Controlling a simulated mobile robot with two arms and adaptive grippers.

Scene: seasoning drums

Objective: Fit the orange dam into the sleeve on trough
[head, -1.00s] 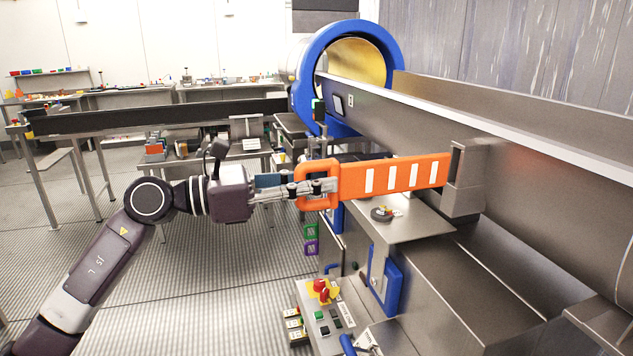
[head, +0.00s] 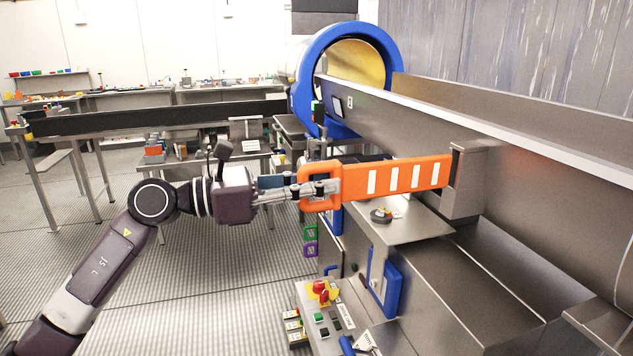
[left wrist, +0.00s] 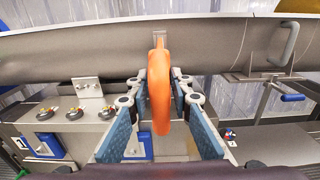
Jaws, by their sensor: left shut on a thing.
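The orange dam (head: 400,178), a flat plate with several white slots and a loop handle, is held level by my left gripper (head: 318,188). The gripper is shut on the loop handle, and the dam reaches right toward the trough (head: 560,160). Its far end is at the mouth of the grey metal sleeve (head: 468,185) on the trough's side; I cannot tell whether the tip is inside. In the left wrist view the dam (left wrist: 160,90) is seen end-on between the blue-padded fingers, with the sleeve (left wrist: 159,37) partly hidden behind it. My right gripper is not in view.
A blue-rimmed drum (head: 304,75) stands at the back. The floor at left is open.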

